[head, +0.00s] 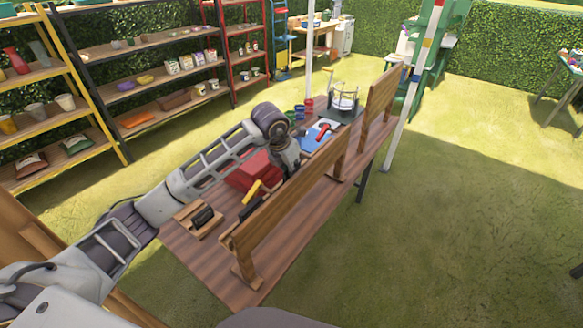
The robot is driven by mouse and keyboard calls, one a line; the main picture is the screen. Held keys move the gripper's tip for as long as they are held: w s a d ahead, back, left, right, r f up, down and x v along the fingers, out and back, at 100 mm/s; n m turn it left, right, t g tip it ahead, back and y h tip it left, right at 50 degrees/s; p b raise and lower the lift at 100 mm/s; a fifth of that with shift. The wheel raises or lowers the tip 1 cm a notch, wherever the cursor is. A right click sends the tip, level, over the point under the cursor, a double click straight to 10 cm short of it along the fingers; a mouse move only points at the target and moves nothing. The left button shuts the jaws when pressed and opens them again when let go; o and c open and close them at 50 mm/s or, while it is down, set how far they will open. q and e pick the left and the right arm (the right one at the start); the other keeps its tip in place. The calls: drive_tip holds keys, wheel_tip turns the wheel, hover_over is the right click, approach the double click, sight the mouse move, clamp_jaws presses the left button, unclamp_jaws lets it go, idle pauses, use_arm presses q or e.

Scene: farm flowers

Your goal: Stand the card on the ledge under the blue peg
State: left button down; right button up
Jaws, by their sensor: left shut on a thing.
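My left arm reaches over the wooden table, and its gripper (290,168) points down behind a long wooden board (290,200). The fingertips are mostly hidden by the board. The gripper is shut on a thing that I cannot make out. I cannot pick out the card or the blue peg for certain. The board faces away from me, so any peg or ledge on its far side is hidden. A second wooden board (383,95) stands further along the table. My right gripper is not in view.
On the table (205,262) are a red box (247,172), a yellow handle (251,192), a wooden block with a black roller (203,217), a red tool (323,130), small coloured cups (300,111) and a white wire-like holder (344,98). Shelves (160,62) stand behind. Grass (450,220) at right is clear.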

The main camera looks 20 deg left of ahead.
use_arm(q)
drive_tip(key=c, duration=1.5)
unclamp_jaws()
drive_tip(key=shift+o, duration=0.2)
drive_tip(key=shift+r, duration=0.3)
drive_tip(key=b+v, duration=0.1)
drive_tip(key=v, duration=1)
drive_tip(key=shift+r, duration=0.3)
drive_tip(key=shift+s, duration=0.1)
